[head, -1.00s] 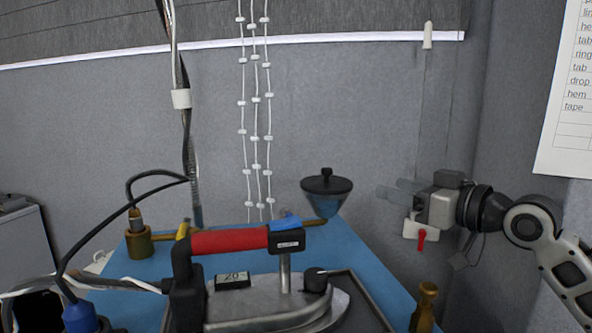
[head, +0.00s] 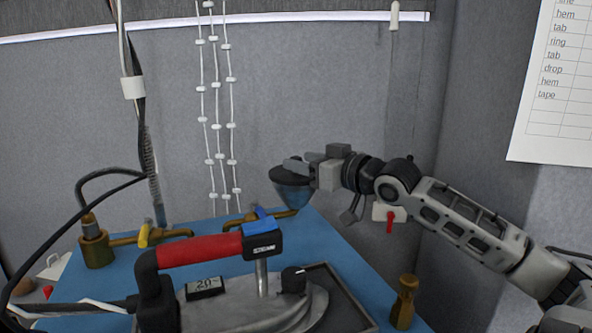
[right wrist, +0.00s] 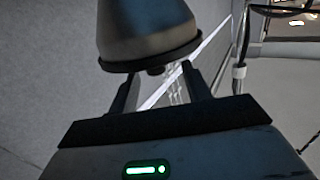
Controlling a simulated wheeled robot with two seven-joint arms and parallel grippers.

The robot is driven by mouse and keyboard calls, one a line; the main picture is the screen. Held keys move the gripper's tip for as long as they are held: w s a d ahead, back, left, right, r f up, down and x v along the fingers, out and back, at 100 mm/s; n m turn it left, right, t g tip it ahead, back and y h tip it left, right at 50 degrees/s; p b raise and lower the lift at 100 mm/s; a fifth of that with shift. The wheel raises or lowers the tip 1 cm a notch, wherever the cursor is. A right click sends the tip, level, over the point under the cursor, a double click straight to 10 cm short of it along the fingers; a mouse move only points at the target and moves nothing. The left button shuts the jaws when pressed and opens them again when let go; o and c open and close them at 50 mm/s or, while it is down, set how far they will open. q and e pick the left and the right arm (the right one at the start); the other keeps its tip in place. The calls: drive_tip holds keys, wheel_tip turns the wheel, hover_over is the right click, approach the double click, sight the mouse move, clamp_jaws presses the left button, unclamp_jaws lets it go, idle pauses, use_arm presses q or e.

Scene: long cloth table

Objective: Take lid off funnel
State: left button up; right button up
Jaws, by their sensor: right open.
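The blue translucent funnel (head: 292,195) stands at the back right of the blue board, held at the end of a brass arm. Its dark lid (head: 283,175) is on top, partly hidden by my gripper. My right gripper (head: 302,163) is open at the lid's top, reaching in from the right. In the right wrist view the funnel (right wrist: 145,20) hangs inverted, and the lid's rim (right wrist: 150,58) faces my fingers. The lid's small knob (right wrist: 156,71) lies between the open fingertips (right wrist: 158,74); I cannot tell whether they touch it. My left gripper is out of view.
An iron with a red handle (head: 200,250) stands in front on the blue board (head: 335,255). A brass fitting (head: 404,300) is at right, and a valve with a red lever (head: 389,217) is on the wall. White beaded cords (head: 216,110) hang behind. Cables run at left.

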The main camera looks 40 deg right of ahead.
sight(300, 159)
drive_tip(key=w, duration=0.1)
drive_tip(key=w+p, duration=0.1)
drive_tip(key=shift+w+d+r, duration=0.15)
drive_tip(key=shift+w+r, duration=0.1)
drive_tip(key=shift+w, duration=0.1)
drive_tip(key=shift+w+f+p, duration=0.2)
drive_tip(key=shift+w+p, duration=0.25)
drive_tip(key=shift+w, duration=0.5)
drive_tip(key=shift+w+f, duration=0.15)
drive_tip(key=shift+w, duration=0.05)
clamp_jaws()
